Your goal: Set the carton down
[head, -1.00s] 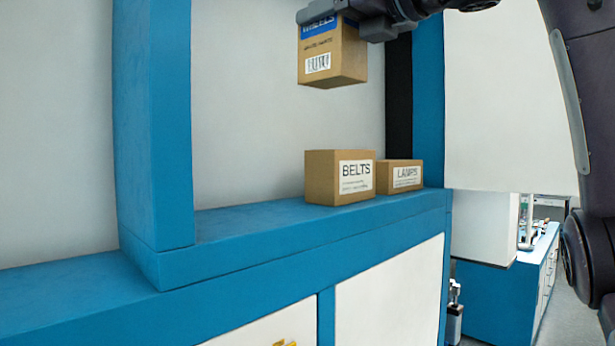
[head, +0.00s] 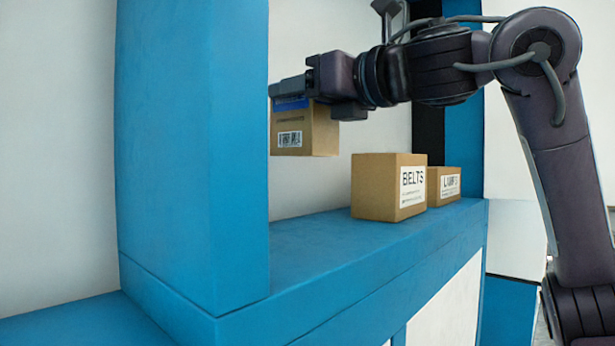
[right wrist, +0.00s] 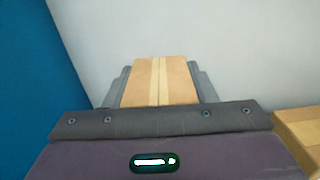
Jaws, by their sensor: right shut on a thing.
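The carton (head: 305,137) is brown cardboard with a blue label band and a barcode. It hangs upright in my right gripper (head: 290,90), which is shut on it. The carton is above the blue ledge (head: 310,245), apart from it, left of the BELTS box. In the right wrist view the carton's taped top (right wrist: 158,82) lies between the two grey fingers. Part of the carton's left side in the head view is hidden by the blue post. My left gripper is not in view.
The BELTS box (head: 388,188) stands on the ledge, with a smaller labelled box (head: 443,184) at its right. A blue post (head: 195,150) rises at the left. The ledge between the post and the BELTS box is clear.

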